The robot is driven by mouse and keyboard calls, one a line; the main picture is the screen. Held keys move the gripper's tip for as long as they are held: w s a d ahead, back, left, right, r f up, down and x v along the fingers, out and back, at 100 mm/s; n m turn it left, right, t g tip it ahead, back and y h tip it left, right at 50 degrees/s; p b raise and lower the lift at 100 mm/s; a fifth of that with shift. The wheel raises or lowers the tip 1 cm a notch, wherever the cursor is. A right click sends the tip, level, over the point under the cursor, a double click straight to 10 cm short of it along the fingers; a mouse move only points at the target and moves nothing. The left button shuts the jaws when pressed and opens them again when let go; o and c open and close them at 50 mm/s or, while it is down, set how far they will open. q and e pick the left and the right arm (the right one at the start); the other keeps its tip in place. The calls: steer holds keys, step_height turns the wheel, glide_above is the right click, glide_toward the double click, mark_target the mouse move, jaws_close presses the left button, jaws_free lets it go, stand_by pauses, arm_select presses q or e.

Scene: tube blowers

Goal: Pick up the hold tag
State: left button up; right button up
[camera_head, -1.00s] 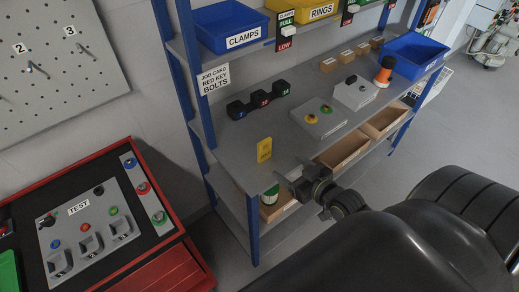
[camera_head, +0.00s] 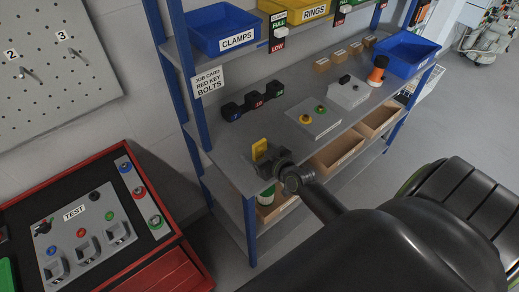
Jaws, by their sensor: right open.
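The yellow hold tag (camera_head: 259,148) stands upright on the grey shelf near its front left part. Its lower part is hidden behind my right gripper (camera_head: 264,163). My right gripper is at the tag, with its arm coming in from the lower right. Its jaws are open; I cannot tell whether the tag is between the fingers or only behind them. My left gripper is not in view.
A blue shelf post (camera_head: 249,228) is in front. Wooden bins (camera_head: 337,151) sit below. A red-edged test bench (camera_head: 166,232) is at left.

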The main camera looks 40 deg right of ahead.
steer(key=shift+w+f, duration=0.2)
steer(key=shift+w, duration=0.4)
steer(key=c, duration=1.1)
steer(key=shift+o, duration=0.2)
step_height(320, 180, up, 9)
steer(key=p, duration=0.3)
steer(key=s+a+r+n+g+y, duration=0.1)
steer(key=s+a+r+n+y, duration=0.3)
steer(key=s+a+r, duration=0.8)
steer(key=shift+s+a+r+n+g+y, duration=0.2)
steer(key=shift+a+r+n+g+y, duration=0.5)
steer(key=shift+r, duration=1.15)
steer(key=shift+d+m+t, duration=0.2)
steer(key=shift+m+t, duration=0.1)
